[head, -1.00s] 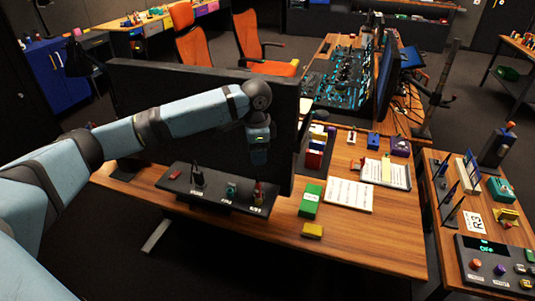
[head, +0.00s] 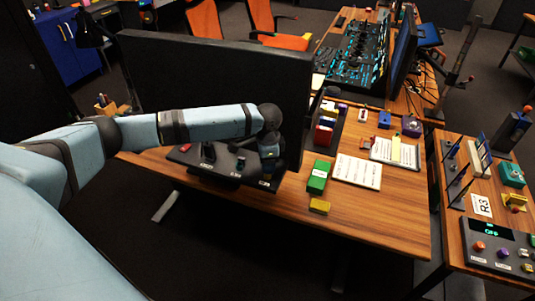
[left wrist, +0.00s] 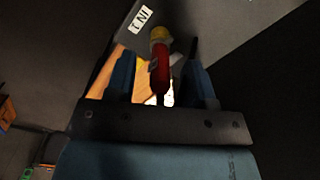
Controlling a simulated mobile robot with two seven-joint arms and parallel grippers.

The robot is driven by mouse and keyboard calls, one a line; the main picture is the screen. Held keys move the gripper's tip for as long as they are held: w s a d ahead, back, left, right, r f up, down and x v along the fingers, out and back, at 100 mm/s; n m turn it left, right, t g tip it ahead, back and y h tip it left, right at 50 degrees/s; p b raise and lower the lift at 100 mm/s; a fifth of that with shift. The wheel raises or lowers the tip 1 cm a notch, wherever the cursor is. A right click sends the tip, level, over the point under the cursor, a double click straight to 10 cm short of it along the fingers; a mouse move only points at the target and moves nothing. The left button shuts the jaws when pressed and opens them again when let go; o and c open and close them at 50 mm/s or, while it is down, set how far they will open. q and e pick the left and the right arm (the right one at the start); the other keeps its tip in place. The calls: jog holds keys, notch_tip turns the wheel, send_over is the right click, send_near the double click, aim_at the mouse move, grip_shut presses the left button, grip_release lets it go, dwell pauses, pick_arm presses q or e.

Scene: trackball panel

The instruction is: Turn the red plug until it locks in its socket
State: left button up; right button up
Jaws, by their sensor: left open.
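The red plug (left wrist: 160,78) shows in the left wrist view, with a yellow part (left wrist: 160,35) at its far end, close to a white label reading "IN 1" on the dark panel. My left gripper (left wrist: 158,62) is open, with one blue finger on each side of the plug. I see a gap at the left finger; contact on the right is hard to tell. In the head view my left gripper (head: 268,170) hangs over the right end of the black panel (head: 222,172) and hides the plug. How the plug sits in its socket is hidden. My right gripper is out of view.
A large black monitor (head: 220,75) stands close behind the panel and my arm. A green box (head: 318,178) and a yellow block (head: 319,206) lie right of the panel on the wooden desk (head: 375,220). White sheets (head: 357,171) lie farther right.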

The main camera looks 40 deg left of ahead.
pick_arm(q)
jog(key=shift+c, duration=0.3)
grip_shut()
jog(key=c, duration=0.8)
grip_release()
grip_shut()
